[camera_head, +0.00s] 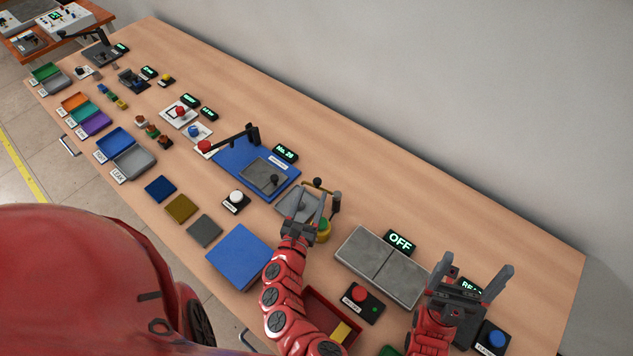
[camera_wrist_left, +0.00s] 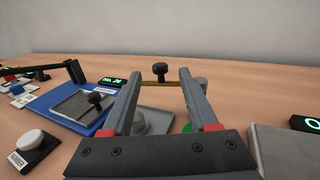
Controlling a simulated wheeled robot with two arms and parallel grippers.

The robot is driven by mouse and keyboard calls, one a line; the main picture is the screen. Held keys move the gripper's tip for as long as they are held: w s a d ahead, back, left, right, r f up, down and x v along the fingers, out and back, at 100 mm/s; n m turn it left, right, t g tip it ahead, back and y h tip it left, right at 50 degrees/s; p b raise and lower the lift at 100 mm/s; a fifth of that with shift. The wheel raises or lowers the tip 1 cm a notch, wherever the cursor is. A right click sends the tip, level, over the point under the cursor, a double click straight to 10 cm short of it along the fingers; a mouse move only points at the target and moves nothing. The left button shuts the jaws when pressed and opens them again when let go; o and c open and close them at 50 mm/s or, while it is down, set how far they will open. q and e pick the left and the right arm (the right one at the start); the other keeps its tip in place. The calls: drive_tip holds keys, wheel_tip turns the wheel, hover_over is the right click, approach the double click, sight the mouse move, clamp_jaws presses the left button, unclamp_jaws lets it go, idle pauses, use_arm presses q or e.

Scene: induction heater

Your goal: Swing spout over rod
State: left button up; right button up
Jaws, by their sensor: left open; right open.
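My left gripper (camera_head: 309,198) is open above a grey plate (camera_head: 287,203). A thin brass-coloured bar with a black knob (camera_head: 318,183), which looks like the spout, lies just beyond its fingers. In the left wrist view the bar and knob (camera_wrist_left: 160,72) show in the gap between the fingertips (camera_wrist_left: 159,82); I cannot tell whether they touch. A dark grey post (camera_head: 336,201) stands at the bar's right end. A yellow-green cylinder (camera_head: 323,234) is partly hidden behind the gripper. I cannot tell which part is the rod. My right gripper (camera_head: 479,268) is open and empty.
A blue base with a black arm (camera_head: 228,165) stands left of the gripper. A two-part grey plate (camera_head: 360,254), an OFF display (camera_head: 400,241) and a red button (camera_head: 360,293) lie to the right. A red tray (camera_head: 317,309) is in front. The table's back strip is clear.

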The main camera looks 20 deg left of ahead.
use_arm(q)
drive_tip(key=s, duration=0.3)
